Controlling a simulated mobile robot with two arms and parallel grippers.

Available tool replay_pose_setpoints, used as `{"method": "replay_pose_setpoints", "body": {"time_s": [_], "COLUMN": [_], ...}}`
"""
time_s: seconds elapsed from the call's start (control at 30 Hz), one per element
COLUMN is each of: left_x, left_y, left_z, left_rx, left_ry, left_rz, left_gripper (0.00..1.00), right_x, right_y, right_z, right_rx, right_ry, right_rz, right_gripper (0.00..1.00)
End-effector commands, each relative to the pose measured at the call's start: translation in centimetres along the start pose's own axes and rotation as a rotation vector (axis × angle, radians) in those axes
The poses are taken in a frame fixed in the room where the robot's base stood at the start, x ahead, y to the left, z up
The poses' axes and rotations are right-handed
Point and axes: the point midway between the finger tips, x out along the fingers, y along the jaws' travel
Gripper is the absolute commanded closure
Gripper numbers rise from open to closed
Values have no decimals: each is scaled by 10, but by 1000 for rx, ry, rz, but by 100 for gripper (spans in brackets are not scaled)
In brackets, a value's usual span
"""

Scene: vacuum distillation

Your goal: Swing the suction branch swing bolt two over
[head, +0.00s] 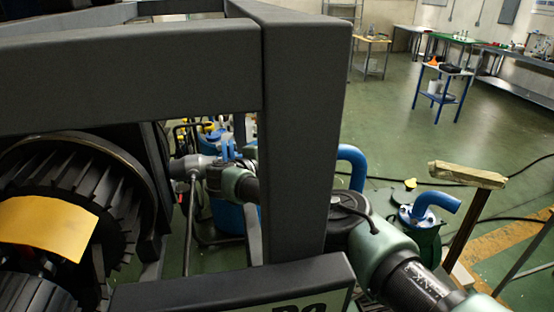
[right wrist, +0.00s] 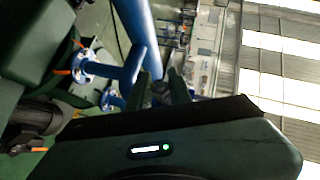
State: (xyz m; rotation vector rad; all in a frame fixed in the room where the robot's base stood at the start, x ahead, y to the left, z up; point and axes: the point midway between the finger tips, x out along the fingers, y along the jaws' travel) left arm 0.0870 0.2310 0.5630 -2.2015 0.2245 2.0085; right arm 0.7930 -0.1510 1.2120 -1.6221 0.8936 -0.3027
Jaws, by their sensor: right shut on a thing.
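In the right wrist view my right gripper (right wrist: 164,82) is shut on a small dark rounded end of what looks like swing bolt two (right wrist: 160,91). A blue pipe (right wrist: 137,35), apparently the suction branch, runs just beyond the fingers. In the head view my right arm passes behind a dark post, and its wrist reaches a grey pipe fitting (head: 193,168) with a blue upright part (head: 227,147) beside it. The fingers cannot be made out there. The bolt's tilt and its other end are hidden. My left gripper is not in view.
A thick dark frame (head: 298,120) fills the near head view and blocks much of the work area. A black finned machine (head: 120,190) stands at left. Blue elbow pipes (head: 437,201) and a wooden-topped stand (head: 466,176) are at right. Open green floor lies beyond.

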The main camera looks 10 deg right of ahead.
Motion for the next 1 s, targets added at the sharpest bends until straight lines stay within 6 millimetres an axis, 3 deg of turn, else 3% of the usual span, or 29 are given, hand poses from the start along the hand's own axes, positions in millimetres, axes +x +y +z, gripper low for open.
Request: {"method": "replay_pose_setpoints", "body": {"time_s": [0.63, 1.0], "left_x": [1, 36], "left_y": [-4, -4], "left_z": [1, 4], "left_rx": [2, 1], "left_ry": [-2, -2], "left_rz": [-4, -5], "left_gripper": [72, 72], "right_x": [-2, -2], "right_y": [-9, -19], "right_z": [-2, -8], "right_rx": [95, 283], "right_ry": [-57, -163], "right_rz": [86, 259], "right_gripper": [100, 100]}}
